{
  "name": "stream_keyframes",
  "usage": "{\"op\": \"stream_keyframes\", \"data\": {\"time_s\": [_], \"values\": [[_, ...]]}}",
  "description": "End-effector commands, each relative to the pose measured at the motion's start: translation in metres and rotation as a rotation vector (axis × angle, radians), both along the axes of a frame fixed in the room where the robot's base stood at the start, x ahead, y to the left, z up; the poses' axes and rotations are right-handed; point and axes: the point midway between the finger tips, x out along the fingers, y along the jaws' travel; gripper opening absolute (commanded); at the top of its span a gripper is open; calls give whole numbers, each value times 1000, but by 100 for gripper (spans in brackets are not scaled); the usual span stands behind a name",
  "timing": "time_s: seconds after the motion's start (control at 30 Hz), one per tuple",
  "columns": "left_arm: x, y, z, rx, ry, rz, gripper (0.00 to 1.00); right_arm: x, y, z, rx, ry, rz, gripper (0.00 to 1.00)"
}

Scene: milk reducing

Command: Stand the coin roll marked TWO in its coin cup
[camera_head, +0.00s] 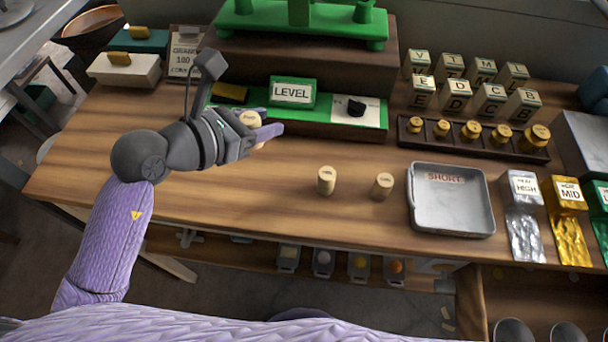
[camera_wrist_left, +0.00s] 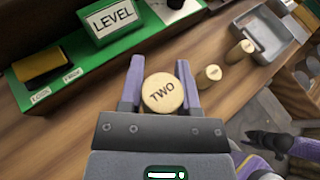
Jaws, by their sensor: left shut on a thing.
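My left gripper (camera_head: 271,120) is shut on the coin roll marked TWO (camera_head: 250,118), above the table near the green LEVEL stand. In the left wrist view the roll (camera_wrist_left: 162,92) is a pale tan cylinder with its lettered end facing the camera, between the two purple fingers (camera_wrist_left: 160,78). Two similar rolls, a left one (camera_head: 326,181) and a right one (camera_head: 383,186), stand upright on the table. Dark round cups (camera_head: 513,330) show at the bottom right, cut by the frame; I cannot tell whether they are coin cups. A dark arm part of mine (camera_wrist_left: 270,142) shows in the left wrist view.
A grey SHORT tray (camera_head: 451,200) lies right of the standing rolls. A dark rack of gold weights (camera_head: 471,131) and lettered blocks (camera_head: 455,95) are behind it. The green LEVEL sign (camera_head: 292,92) stands behind the gripper. The table's front middle is clear.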

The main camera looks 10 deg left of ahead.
Motion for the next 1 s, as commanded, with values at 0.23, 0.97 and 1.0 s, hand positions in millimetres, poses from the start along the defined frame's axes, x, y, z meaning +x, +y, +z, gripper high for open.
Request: {"op": "stream_keyframes", "data": {"time_s": [0.23, 0.97, 1.0], "values": [[0, -1, -56, -1, 4, 6, 0, -2, 1, -25, 4, 6, 1, 49], [0, -1, -101, 1, -1, 5, 69, -5, -4, -43, -3, 12, 1, 49], [0, -1, -101, 1, -1, 5, 77, -5, -4, -43, -3, 13, 1, 49]]}}
